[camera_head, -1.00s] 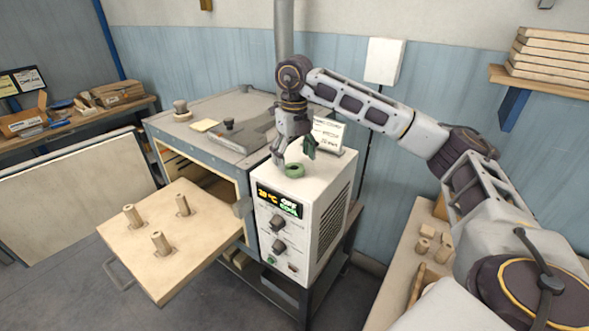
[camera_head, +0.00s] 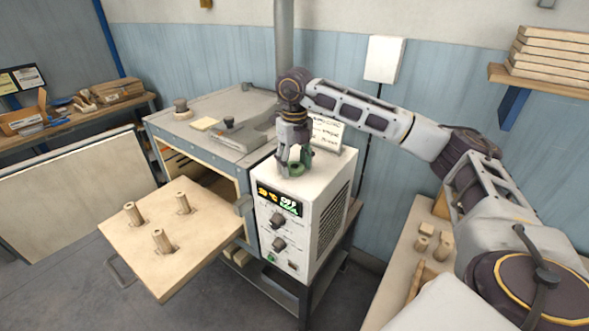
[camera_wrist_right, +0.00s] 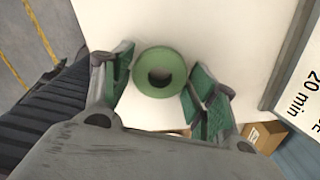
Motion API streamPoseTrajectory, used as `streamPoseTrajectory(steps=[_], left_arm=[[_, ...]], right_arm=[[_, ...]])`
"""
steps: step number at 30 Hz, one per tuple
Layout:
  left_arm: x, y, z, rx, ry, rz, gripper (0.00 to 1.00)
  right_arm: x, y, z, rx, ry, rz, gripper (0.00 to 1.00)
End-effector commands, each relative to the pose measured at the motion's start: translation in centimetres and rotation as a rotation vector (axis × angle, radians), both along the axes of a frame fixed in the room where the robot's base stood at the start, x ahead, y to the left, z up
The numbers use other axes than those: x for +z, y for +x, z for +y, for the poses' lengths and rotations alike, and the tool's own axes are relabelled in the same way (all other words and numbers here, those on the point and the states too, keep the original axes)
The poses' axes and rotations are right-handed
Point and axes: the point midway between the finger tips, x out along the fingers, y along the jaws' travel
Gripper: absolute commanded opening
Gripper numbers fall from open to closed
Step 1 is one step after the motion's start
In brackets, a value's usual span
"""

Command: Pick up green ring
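The green ring (camera_head: 295,170) lies on top of the white control box (camera_head: 322,190), partly hidden by my right gripper in the head view. In the right wrist view the green ring (camera_wrist_right: 160,74) is round with a dark centre hole. My right gripper (camera_head: 294,168) points down over the box top with its fingers around the ring. In the wrist view my right gripper (camera_wrist_right: 160,85) is open, with one green-padded finger on each side of the ring. Small gaps seem to show between pads and ring. My left gripper is not in view.
A sign card (camera_head: 327,133) stands at the back of the box top, close to the gripper. The dryer (camera_head: 205,105) is at left with a pegged wooden board (camera_head: 205,235) extending from it. A side table (camera_head: 397,265) holds wooden pieces.

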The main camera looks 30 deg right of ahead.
Motion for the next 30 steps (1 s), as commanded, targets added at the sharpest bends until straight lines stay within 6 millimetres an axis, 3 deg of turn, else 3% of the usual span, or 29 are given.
streamPoseTrajectory(steps=[1,6,20,30], left_arm=[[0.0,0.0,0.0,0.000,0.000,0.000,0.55],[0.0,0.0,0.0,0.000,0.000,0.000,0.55],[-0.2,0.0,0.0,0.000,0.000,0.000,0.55],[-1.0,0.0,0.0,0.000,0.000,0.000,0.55]], right_arm=[[0.0,0.0,0.0,0.000,0.000,0.000,0.47],[0.0,0.0,0.0,0.000,0.000,0.000,0.29],[1.1,0.1,0.0,-0.001,0.000,-0.003,0.28],[5.7,0.1,0.0,0.000,0.001,-0.004,0.28]])
